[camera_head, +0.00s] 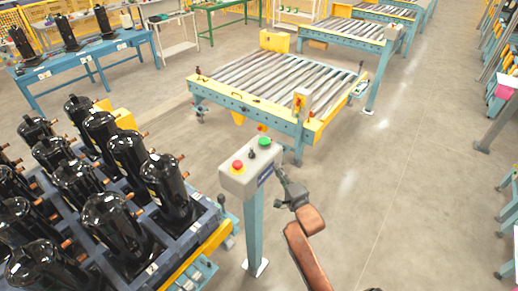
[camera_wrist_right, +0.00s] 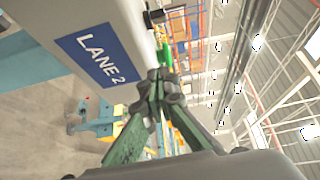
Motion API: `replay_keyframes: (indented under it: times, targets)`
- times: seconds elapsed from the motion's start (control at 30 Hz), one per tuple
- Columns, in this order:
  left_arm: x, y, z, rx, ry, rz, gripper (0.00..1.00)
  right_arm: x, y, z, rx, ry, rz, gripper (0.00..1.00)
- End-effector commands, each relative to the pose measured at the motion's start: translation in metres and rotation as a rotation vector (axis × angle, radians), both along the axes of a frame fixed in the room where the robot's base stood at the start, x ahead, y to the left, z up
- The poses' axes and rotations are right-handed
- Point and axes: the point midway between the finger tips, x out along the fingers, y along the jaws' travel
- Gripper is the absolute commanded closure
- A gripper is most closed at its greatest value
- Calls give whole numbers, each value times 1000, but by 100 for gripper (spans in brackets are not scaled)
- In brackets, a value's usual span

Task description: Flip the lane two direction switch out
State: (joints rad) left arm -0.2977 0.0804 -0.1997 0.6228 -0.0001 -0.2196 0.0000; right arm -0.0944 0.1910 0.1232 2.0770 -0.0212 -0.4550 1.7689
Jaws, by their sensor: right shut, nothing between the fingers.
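The lane two control box (camera_head: 235,184) is a light grey box on a blue-green post. Its top carries a red button (camera_head: 238,165), a black direction switch (camera_head: 251,154) and a green button (camera_head: 264,142). A blue "LANE 2" label (camera_wrist_right: 100,55) is on its side in the right wrist view. There a black knob (camera_wrist_right: 155,17), apparently the switch, shows at the box's edge. My right gripper (camera_head: 283,178) is just right of the box, its fingers together and empty; its tips (camera_wrist_right: 160,80) also show in the wrist view, apart from the knob. I cannot read the switch's position. My left gripper is not in view.
A pallet (camera_head: 188,245) of black compressors stands left of the box. A roller conveyor (camera_head: 270,85) lies behind it. A blue table (camera_head: 90,52) with more compressors is at the back left.

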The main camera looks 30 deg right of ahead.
Motion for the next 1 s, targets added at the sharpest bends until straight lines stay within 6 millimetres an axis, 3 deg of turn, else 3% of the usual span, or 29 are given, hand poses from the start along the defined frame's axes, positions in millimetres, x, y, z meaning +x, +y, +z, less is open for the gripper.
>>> replay_keyframes:
  times: [0.1,0.43,0.57,1.0]
  targets:
    - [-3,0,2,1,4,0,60,-2,0,15,21,-23,0,100]
    - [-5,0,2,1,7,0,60,-1,0,15,21,-23,0,100]
    - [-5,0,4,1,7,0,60,8,-1,14,20,-21,0,100]
    - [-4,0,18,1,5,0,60,92,-13,16,18,-22,1,100]
